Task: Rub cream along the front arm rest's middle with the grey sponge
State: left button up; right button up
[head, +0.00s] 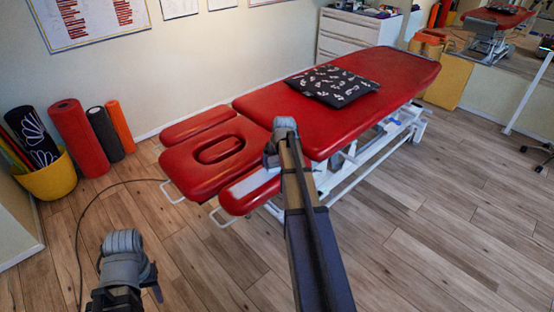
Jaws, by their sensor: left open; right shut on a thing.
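The front arm rest (240,204) is a red padded bar at the near side of the red treatment table's head end. A pale white strip (247,184) lies along its top; I cannot tell whether it is cream or a cloth. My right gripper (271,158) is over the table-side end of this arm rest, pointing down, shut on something. The grey sponge cannot be told apart from the grey gripper, and whether it touches the rest is hidden. My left gripper (128,275) is open and empty, low over the floor at the left.
The treatment table (398,78) carries a dark patterned cushion (332,86). Its face-hole headrest (190,172) and rear arm rest (198,124) lie beyond the front rest. Rolled mats (80,138) and a yellow bin (50,180) stand at the left wall.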

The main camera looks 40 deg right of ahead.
aim_at(269, 163)
jog(key=shift+s+a, duration=0.2)
jog(key=shift+a, duration=1.2)
jog(key=shift+a, duration=0.1)
jog(key=shift+s+a, duration=0.15)
jog(key=shift+a, duration=0.6)
jog(key=shift+s+a, duration=0.1)
jog(key=shift+a, duration=0.8)
jog(key=shift+s+a, duration=0.2)
jog(key=shift+a, duration=1.55)
